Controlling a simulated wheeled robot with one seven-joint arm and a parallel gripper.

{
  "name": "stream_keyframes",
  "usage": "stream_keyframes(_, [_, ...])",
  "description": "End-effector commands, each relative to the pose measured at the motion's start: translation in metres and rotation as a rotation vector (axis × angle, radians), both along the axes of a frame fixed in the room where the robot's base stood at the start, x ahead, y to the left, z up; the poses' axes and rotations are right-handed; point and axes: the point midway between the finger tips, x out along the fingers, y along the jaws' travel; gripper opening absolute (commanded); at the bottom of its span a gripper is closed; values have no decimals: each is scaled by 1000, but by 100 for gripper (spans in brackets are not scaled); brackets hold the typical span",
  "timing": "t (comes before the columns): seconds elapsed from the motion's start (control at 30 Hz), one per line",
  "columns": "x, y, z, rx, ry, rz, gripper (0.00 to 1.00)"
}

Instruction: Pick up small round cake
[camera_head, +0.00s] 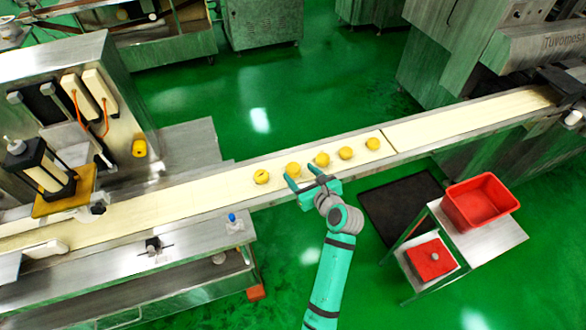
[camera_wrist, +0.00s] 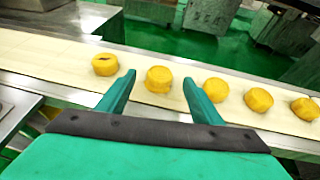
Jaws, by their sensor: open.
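Several small round yellow cakes lie in a row along the cream conveyor belt (camera_head: 220,192). In the head view, a cake (camera_head: 293,169) lies just beyond my gripper (camera_head: 300,181), and another cake (camera_head: 261,177) lies to its left. More cakes (camera_head: 322,159) run off to the right. My gripper is open and empty over the belt's near side. In the wrist view, one cake (camera_wrist: 158,79) shows ahead of and between the two fingertips of my gripper (camera_wrist: 158,82).
A metal rail edges the belt's near side. A red bin (camera_head: 481,199) stands on a metal table at right, with a red tray (camera_head: 431,259) lower down. Machinery with a yellow cylinder (camera_head: 139,148) stands at left. The belt at right is clear.

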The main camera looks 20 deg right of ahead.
Motion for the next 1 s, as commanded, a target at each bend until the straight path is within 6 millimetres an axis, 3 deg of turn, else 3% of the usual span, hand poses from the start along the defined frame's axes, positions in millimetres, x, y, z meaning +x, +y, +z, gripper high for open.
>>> stream_keyframes(0.23, [30, 4, -14, 0, 1, 2, 60])
stream_keyframes(0.57, [35, 3, -17, -1, 1, -1, 60])
stream_keyframes(0.7, [34, 2, -16, 0, 1, -3, 27])
stream_keyframes(0.77, [34, 2, -16, -1, 1, -3, 16])
stream_keyframes(1.0, [35, 6, -16, -1, 0, 3, 16])
